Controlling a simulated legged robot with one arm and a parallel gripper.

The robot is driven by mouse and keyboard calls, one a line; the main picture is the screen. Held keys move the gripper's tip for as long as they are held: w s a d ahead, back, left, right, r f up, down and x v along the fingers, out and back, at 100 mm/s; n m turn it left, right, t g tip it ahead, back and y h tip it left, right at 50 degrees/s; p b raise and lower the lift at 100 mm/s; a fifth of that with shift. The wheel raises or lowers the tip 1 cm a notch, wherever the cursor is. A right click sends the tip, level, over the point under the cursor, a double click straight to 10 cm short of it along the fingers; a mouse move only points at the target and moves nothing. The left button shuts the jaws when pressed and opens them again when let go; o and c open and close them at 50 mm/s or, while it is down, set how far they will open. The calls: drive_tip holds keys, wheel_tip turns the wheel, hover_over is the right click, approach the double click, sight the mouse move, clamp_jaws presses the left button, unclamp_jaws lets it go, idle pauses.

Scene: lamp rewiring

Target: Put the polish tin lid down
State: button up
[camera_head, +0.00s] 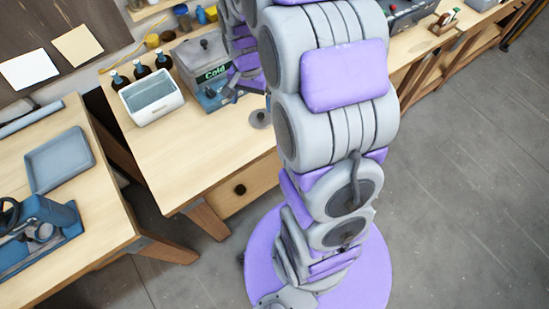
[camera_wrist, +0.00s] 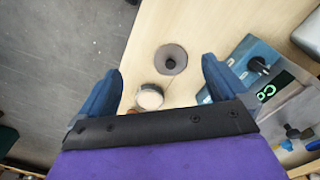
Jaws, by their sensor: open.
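My gripper (camera_wrist: 163,77) is open in the wrist view, its two blue fingers apart with nothing held between them. A round grey-brown disc with a dark centre (camera_wrist: 171,59) lies on the wooden bench top just beyond the fingertips; it looks like the polish tin lid, but I cannot be sure. It also seems to show in the head view as a small grey disc (camera_head: 260,119) beside my arm. A small round tin with a pale top (camera_wrist: 149,97) sits nearer, between the fingers in the picture, partly hidden by the gripper's dark edge.
A white bin (camera_head: 152,97) and dark bottles (camera_head: 141,70) stand behind. The bench's front left (camera_head: 185,165) is clear.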

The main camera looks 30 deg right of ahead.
drive_tip(key=s+a+r+n, duration=0.3)
drive_tip(key=s, duration=0.6)
drive_tip(key=s+a+r+n+g, duration=0.1)
drive_tip(key=s+a+r+n, duration=0.2)
drive_tip(key=s, duration=0.6)
drive_tip(key=s+a+r+n, duration=0.3)
drive_tip(key=s+r+n, duration=0.1)
drive_tip(key=s, duration=0.5)
drive_tip(key=shift+r, duration=0.15)
drive_tip(key=shift+a, duration=0.1)
drive_tip(key=shift+s+a+f+b, duration=0.1)
drive_tip(key=shift+f+b, duration=0.55)
drive_tip(key=shift+f, duration=0.05)
